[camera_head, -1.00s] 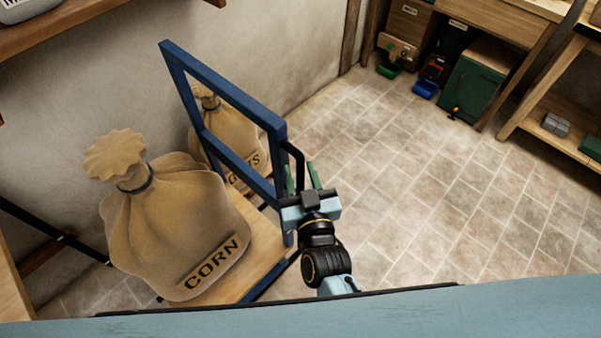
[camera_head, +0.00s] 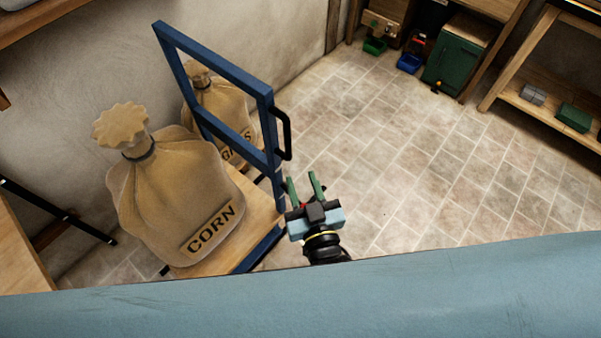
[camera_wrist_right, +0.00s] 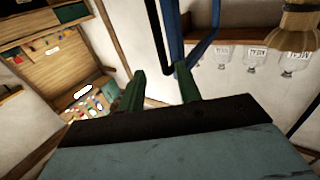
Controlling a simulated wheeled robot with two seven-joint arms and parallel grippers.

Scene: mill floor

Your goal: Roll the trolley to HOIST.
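The trolley has a blue upright frame (camera_head: 218,82), a wooden deck (camera_head: 262,212) and a black handle (camera_head: 287,135) on the frame's right side. A tan sack marked CORN (camera_head: 185,195) stands on the deck. My right gripper (camera_head: 305,187) is just below the handle in the head view, its green fingers apart and empty, not around the handle. In the right wrist view the open fingers (camera_wrist_right: 161,82) point toward the blue frame (camera_wrist_right: 175,35) and a black bar, likely the handle (camera_wrist_right: 156,35). My left gripper is not in view. No HOIST label shows.
A second sack (camera_head: 222,105), its lettering partly hidden, stands behind the frame near the wall. Open tiled floor (camera_head: 400,170) lies to the right. A green cabinet (camera_head: 455,60), small bins (camera_head: 409,63) and a wooden shelf (camera_head: 510,95) line the far side.

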